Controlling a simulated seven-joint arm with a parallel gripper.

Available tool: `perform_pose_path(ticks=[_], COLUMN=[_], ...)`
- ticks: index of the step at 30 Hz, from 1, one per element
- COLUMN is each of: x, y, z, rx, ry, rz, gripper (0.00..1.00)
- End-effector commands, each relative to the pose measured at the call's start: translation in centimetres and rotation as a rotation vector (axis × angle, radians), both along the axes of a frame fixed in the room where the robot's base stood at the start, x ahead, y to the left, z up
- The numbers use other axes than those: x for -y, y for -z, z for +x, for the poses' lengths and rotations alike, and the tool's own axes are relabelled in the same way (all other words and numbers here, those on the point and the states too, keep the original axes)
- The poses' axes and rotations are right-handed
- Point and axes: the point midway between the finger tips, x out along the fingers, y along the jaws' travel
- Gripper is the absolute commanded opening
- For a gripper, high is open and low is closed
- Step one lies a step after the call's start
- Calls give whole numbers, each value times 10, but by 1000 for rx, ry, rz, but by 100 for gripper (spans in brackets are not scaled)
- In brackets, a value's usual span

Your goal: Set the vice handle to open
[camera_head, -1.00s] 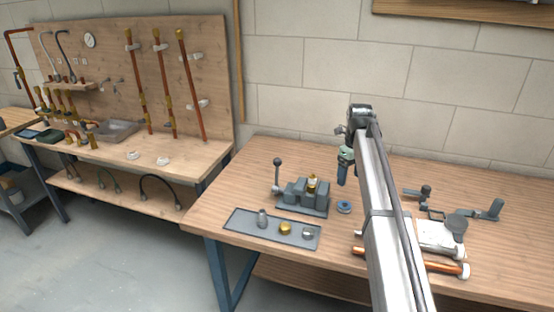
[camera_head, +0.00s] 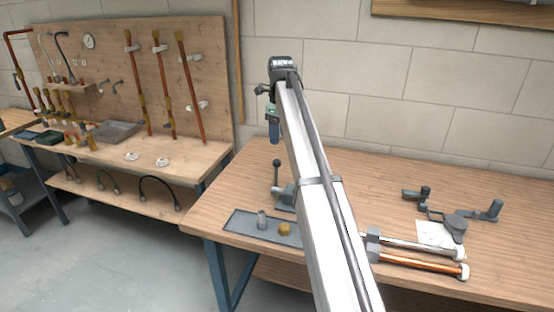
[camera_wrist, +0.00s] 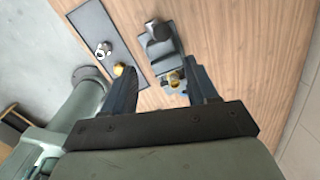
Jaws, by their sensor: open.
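The grey vice shows in the head view only by its left end (camera_head: 284,201); my arm hides the rest. Its handle (camera_head: 276,174) stands roughly upright at that end, with a dark round knob on top. In the wrist view the vice (camera_wrist: 155,63) lies beyond and between my fingers, its handle knob (camera_wrist: 151,25) pointing up at the camera. A brass fitting (camera_wrist: 174,79) sits on the vice. My gripper (camera_head: 273,142) is open and empty, above the bench; it appears above the handle in the head view, touching nothing. It also shows in the wrist view (camera_wrist: 162,68).
A grey tray (camera_head: 241,224) with small metal fittings lies in front of the vice. Pipes (camera_head: 425,262) and a hand tool (camera_head: 455,222) lie on the bench at right. A block wall stands behind the bench. The bench surface behind the vice is clear.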

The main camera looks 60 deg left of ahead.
Motion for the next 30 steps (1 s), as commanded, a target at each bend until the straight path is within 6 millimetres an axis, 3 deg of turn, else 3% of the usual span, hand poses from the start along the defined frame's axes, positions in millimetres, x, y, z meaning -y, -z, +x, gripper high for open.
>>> perform_pose_path(ticks=[12,21,30], x=[-26,-24,-22], y=[-26,-26,-26], z=[3,3,2], rx=[20,25,29], ry=[-545,-1081,-1370], rz=[-41,-72,-77], gripper=[58,58,58])
